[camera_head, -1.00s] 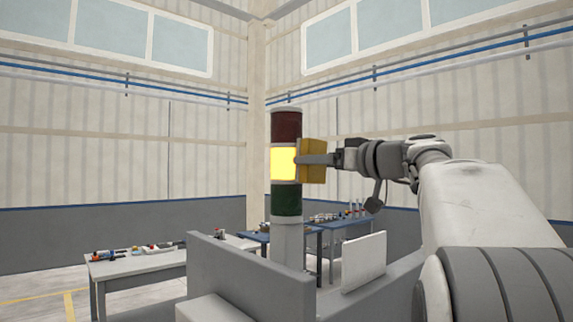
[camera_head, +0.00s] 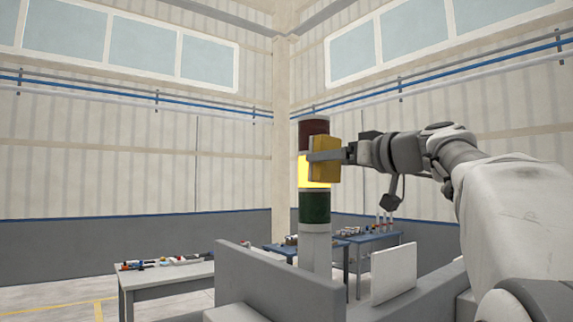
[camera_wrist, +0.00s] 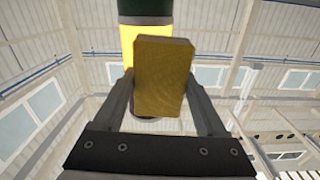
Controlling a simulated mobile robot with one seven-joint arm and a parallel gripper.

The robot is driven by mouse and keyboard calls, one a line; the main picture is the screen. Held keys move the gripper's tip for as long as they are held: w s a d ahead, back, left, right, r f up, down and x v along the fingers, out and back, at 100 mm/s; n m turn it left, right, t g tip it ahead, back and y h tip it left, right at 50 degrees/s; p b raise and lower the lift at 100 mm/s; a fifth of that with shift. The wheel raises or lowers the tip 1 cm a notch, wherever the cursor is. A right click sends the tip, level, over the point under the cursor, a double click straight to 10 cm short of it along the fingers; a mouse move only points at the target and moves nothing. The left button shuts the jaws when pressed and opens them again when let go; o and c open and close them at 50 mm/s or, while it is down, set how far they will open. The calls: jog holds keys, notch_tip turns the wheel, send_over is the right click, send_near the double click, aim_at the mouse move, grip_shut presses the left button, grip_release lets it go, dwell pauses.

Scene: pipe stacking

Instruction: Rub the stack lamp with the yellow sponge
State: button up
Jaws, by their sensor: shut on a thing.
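The stack lamp (camera_head: 314,207) stands upright on a pale post, with a dark red segment on top, a lit yellow one in the middle and a dark green one below. My gripper (camera_head: 325,156) is shut on the yellow sponge (camera_head: 321,170). In the head view the sponge overlaps the yellow and lower red segments; whether it touches them is hard to tell. In the wrist view the sponge (camera_wrist: 164,77) sits between both fingers, and the lit yellow segment (camera_wrist: 130,36) shows behind it.
A grey panel (camera_head: 255,285) stands in front of the lamp's post, and a white board (camera_head: 394,273) is at its right. Tables with tools (camera_head: 165,277) stand behind at left and a blue table (camera_head: 375,241) at back right. The air left of the lamp is clear.

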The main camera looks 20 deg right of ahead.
jog(key=shift+a+r, duration=0.1)
jog(key=shift+r, duration=0.25)
jog(key=d, duration=0.2)
jog(key=w+d, duration=0.1)
jog(key=d, duration=0.1)
jog(key=shift+w+f+p, duration=0.1)
jog(key=shift+w+p, duration=0.1)
jog(key=shift+p, duration=0.15)
jog(key=b+v, duration=0.2)
jog(key=v, duration=0.4)
jog(key=shift+s, duration=0.15)
jog(key=shift+b+v, duration=0.55)
jog(key=shift+v, duration=0.85)
